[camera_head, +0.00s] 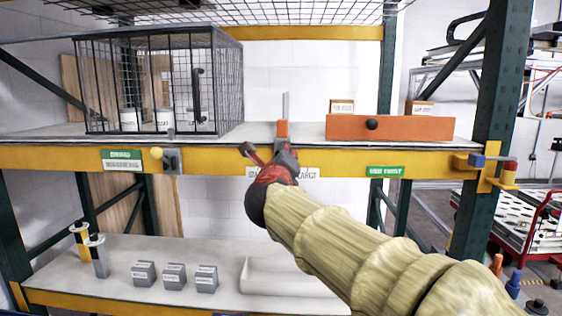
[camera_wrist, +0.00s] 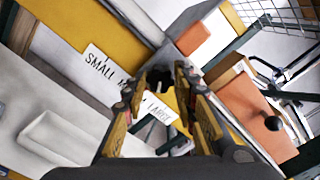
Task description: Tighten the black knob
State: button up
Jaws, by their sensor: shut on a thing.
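The black knob (camera_wrist: 158,80) is a dark, notched knob between my fingertips in the wrist view. It sits at the yellow shelf edge, beside the "SMALL MEDIUM LARGE" label (camera_wrist: 105,72). My gripper (camera_wrist: 160,92) is shut on it, with a finger on either side. In the head view my gripper (camera_head: 272,168) is at the front edge of the upper shelf, covering the middle of that label. The knob is hidden or too small to tell apart from my gripper there.
An orange drawer (camera_head: 338,127) with a round black pull stands right on the upper shelf. A wire cage (camera_head: 215,85) stands left. A small orange block (camera_head: 282,129) is just behind my gripper. The lower shelf holds grey boxes (camera_head: 174,277) and a white tray (camera_head: 285,283).

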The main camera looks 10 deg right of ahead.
jog(key=shift+f, duration=0.1)
dwell(0.3)
jog(key=o, duration=1)
jog(key=shift+o, duration=0.7)
jog(key=v, duration=1.2)
